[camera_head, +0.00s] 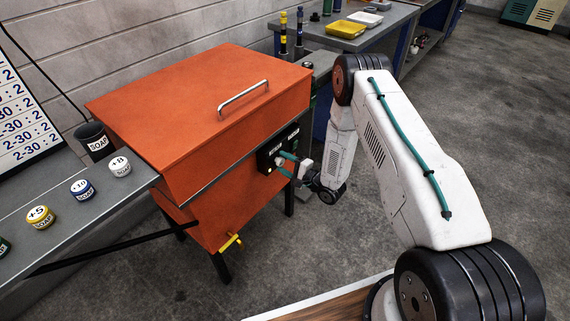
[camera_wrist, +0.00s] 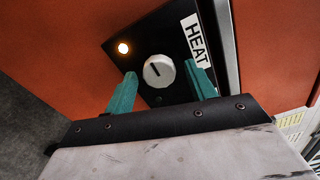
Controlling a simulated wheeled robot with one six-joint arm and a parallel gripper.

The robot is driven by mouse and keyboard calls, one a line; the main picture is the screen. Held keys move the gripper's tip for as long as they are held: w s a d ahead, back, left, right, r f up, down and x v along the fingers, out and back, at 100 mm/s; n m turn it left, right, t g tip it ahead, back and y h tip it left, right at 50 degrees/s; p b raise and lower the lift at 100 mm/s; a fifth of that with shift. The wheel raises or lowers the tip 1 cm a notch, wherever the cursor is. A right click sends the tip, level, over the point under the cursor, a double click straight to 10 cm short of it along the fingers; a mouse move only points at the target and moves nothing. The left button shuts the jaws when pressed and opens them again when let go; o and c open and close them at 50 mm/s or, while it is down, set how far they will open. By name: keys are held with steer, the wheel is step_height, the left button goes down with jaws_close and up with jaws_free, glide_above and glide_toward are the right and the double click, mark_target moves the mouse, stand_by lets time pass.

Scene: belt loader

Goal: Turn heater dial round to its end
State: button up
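The heater dial (camera_wrist: 158,71) is a round pale knob with a dark pointer line, on a black panel (camera_wrist: 150,35) marked HEAT in the wrist view. The pointer slants to the upper left in that view. An amber light (camera_wrist: 123,48) glows on the panel. My gripper (camera_wrist: 160,69) is open, with one teal finger on each side of the dial; gaps show between the fingers and the knob. In the head view, my gripper (camera_head: 287,164) is at the black panel (camera_head: 268,155) on the orange tank's side, and the dial is hard to make out.
The orange tank (camera_head: 180,120) has a closed lid with a metal handle (camera_head: 243,97) and a yellow tap (camera_head: 231,243) low down. A grey shelf (camera_head: 75,235) with several soap pots is at left. A bench with trays (camera_head: 365,18) stands behind. Floor at right is clear.

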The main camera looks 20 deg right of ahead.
steer(key=v, duration=0.7)
steer(key=shift+s+d, duration=0.2)
steer(key=shift+s, duration=0.1)
